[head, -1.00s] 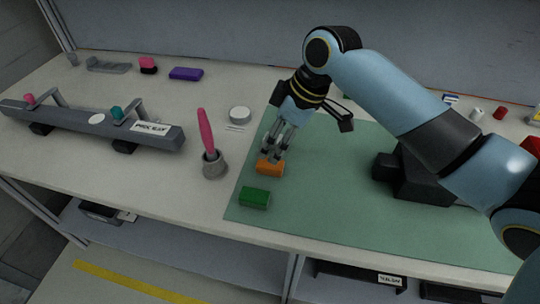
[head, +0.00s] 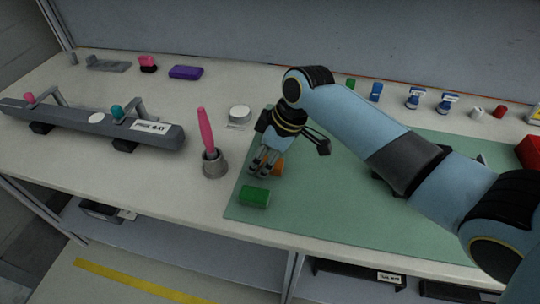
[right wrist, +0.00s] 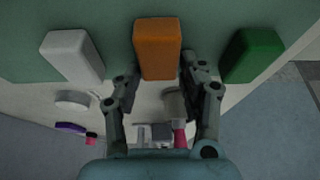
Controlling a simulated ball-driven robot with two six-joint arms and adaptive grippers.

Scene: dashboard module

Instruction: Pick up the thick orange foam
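The thick orange foam (head: 279,168) lies on the green mat (head: 340,205), partly hidden behind my right gripper (head: 263,171) in the head view. In the right wrist view the orange foam (right wrist: 158,48) is an upright-looking block in the upper middle. My right gripper (right wrist: 158,78) is open there, with one finger at each side of the foam's near end. I see a gap on the left, and cannot tell if the right finger touches. My left gripper is not in view.
A green block (head: 255,197) lies close by on the mat; a pale block (right wrist: 72,55) flanks the foam on the other side in the wrist view. A grey holder (head: 214,164) with a pink-handled tool (head: 206,130) stands left of the mat.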

